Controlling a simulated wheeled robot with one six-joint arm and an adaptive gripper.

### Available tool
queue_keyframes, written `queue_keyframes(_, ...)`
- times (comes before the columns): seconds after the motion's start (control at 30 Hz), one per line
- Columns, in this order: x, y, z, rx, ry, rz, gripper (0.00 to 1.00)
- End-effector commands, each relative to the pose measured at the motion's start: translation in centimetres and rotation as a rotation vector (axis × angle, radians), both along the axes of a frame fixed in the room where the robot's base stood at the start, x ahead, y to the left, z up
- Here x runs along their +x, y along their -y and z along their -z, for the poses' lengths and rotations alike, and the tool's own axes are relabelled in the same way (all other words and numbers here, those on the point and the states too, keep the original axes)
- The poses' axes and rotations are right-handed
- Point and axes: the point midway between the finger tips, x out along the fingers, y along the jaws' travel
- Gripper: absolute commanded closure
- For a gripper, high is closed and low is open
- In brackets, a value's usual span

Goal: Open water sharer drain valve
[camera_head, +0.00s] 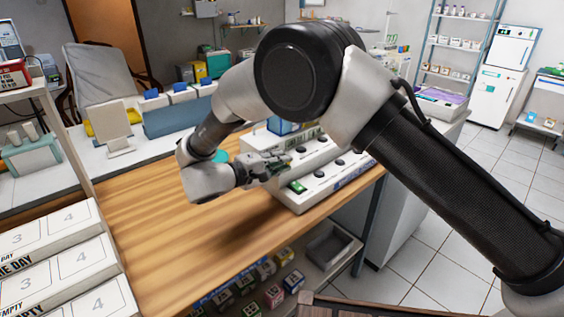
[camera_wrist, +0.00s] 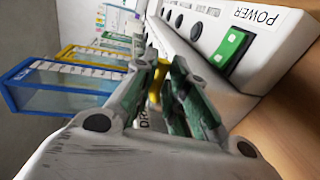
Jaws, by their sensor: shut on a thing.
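The water sharer is a white, box-like unit (camera_head: 322,192) on the wooden table, with a row of black knobs and a green power switch (camera_head: 297,187). In the wrist view its white face (camera_wrist: 185,48) runs along the top, with the green switch (camera_wrist: 231,47) beside the word POWER. My gripper (camera_head: 284,163) is at the unit's near left side. In the wrist view my gripper (camera_wrist: 166,72) is shut on a small yellow part, the drain valve (camera_wrist: 156,88). A partly hidden label starting "DRA" lies beside it. The fingers hide most of the valve, so its turn angle cannot be told.
Clear-sided bins with blue and yellow rims (camera_wrist: 62,88) stand at left in the wrist view. The wooden tabletop (camera_head: 150,215) left of the unit is bare. White boxes (camera_head: 60,255) stand at lower left, and a lower shelf holds small boxes and a grey tray (camera_head: 333,243).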

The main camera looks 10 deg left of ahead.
Motion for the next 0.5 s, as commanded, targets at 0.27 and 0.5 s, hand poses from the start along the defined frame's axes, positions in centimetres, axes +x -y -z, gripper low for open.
queue_keyframes(0.27,-0.04,-0.27,-0.02,0.002,0.001,0.045,1.00)
queue_keyframes(0.5,-0.05,-0.26,-0.04,0.002,0.002,0.048,1.00)
